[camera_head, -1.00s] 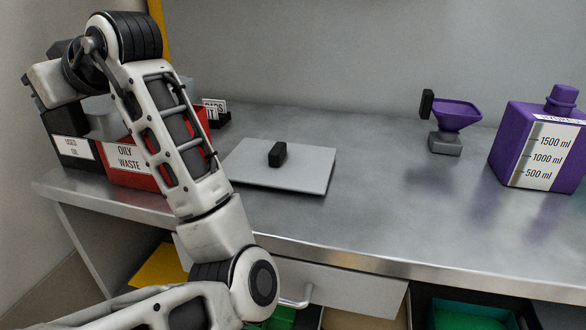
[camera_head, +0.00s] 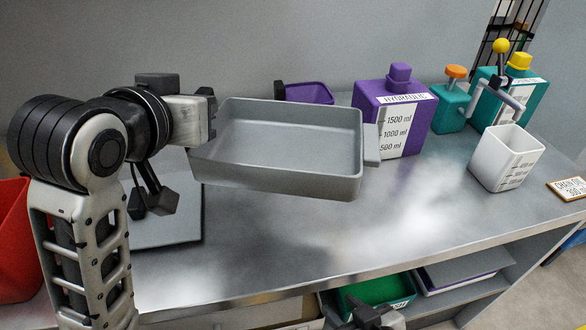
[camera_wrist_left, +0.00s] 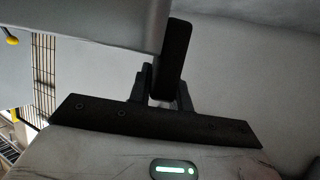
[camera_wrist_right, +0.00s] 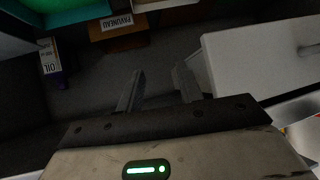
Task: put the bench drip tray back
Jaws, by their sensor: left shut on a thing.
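The grey drip tray (camera_head: 278,180) is a shallow open box with an empty inside. It is held above the bench, roughly level, in the middle of the head view. My left gripper (camera_head: 210,118) is at its left end; in the left wrist view my left gripper (camera_wrist_left: 162,82) is shut on the tray's dark handle (camera_wrist_left: 174,52). The grey tray wall (camera_wrist_left: 85,25) fills the upper left there. My right gripper (camera_head: 372,316) is low in front of the bench; in the right wrist view my right gripper (camera_wrist_right: 158,82) has its fingers apart with nothing between them.
A purple hydraulic jug (camera_head: 393,110), teal containers (camera_head: 449,108) and a white measuring cup (camera_head: 507,160) stand right of the tray. A purple funnel (camera_head: 308,92) is behind it. A flat grey plate (camera_head: 165,230) lies at left near a red bin (camera_head: 14,250). The front centre bench is bare.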

